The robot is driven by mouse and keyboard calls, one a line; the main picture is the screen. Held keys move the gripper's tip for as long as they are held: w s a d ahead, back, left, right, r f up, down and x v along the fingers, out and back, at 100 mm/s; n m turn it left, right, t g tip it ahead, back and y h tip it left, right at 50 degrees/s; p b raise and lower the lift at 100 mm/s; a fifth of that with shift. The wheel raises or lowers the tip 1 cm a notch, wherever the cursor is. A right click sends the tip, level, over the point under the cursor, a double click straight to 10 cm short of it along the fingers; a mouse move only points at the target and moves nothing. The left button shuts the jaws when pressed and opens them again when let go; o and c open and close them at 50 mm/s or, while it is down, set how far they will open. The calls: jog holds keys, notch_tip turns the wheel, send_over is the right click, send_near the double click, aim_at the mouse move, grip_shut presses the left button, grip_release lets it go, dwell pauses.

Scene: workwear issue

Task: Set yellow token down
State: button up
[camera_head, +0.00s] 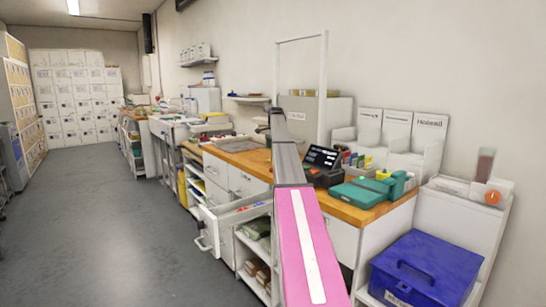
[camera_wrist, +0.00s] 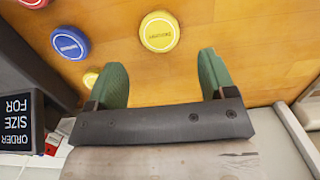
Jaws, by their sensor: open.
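A round yellow token (camera_wrist: 160,31) lies flat on a wooden surface (camera_wrist: 255,45) in the wrist view. My gripper (camera_wrist: 162,68) is open, with its two green fingers spread apart. The token sits just beyond the fingertips, roughly centred between them, and nothing is held. A second, smaller-looking yellow piece (camera_wrist: 90,79) shows beside the left finger, partly hidden. In the head view my arm stretches over the counter, and I cannot make out the gripper or the token there.
A blue token (camera_wrist: 70,43) and a red token (camera_wrist: 35,2) lie left of the yellow one. A dark "ORDER SIZE FOR" sign (camera_wrist: 18,122) stands at the left. In the head view, a drawer (camera_head: 237,212) hangs open, and a blue box (camera_head: 425,265) stands at right.

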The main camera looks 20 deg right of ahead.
notch_tip(320, 180, up, 6)
jog(key=shift+d, duration=0.25)
dwell(1.3)
